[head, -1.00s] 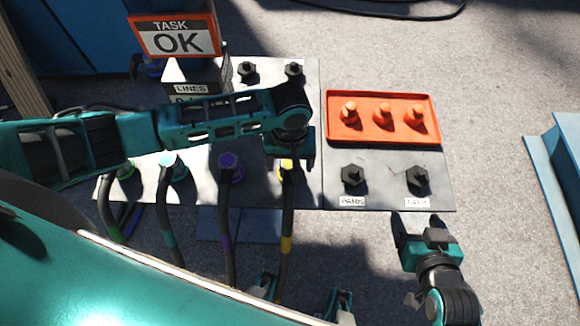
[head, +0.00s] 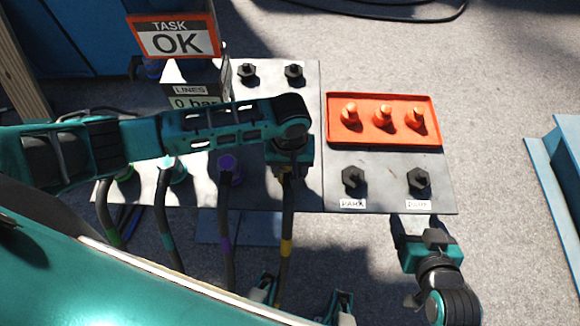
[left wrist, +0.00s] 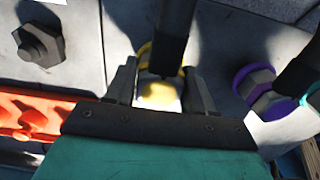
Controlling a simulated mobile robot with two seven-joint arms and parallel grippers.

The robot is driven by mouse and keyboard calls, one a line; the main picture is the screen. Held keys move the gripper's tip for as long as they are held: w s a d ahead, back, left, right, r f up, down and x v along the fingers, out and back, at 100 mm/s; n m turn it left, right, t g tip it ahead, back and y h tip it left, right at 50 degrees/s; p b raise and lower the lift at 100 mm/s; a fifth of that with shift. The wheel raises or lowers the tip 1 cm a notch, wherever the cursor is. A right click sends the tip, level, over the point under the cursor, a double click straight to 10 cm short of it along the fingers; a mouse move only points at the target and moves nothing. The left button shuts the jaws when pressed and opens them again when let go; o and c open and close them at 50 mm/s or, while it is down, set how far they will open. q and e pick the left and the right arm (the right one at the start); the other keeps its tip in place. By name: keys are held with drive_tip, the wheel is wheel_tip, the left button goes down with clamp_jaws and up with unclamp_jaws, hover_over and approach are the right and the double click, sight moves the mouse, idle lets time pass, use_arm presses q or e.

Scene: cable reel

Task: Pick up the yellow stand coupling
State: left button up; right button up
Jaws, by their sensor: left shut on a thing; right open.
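The yellow stand coupling (left wrist: 158,92) sits on the grey panel, at the end of a black hose with a yellow band (head: 286,247). In the left wrist view it lies between the two fingers of my left gripper (left wrist: 160,88). My left gripper (head: 287,172) is shut on it, and in the head view the gripper hides it. My right gripper (head: 425,232) is open and empty, just off the panel's front right edge, below the park posts.
Purple (head: 231,166), teal (head: 172,172) and green (head: 122,172) couplings with hoses stand to the left. Two park posts (head: 353,180) and a red tray (head: 384,141) with three orange caps are to the right. A "TASK OK" sign (head: 175,38) stands at the back left.

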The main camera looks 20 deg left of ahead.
use_arm(q)
drive_tip(key=shift+c, duration=0.7)
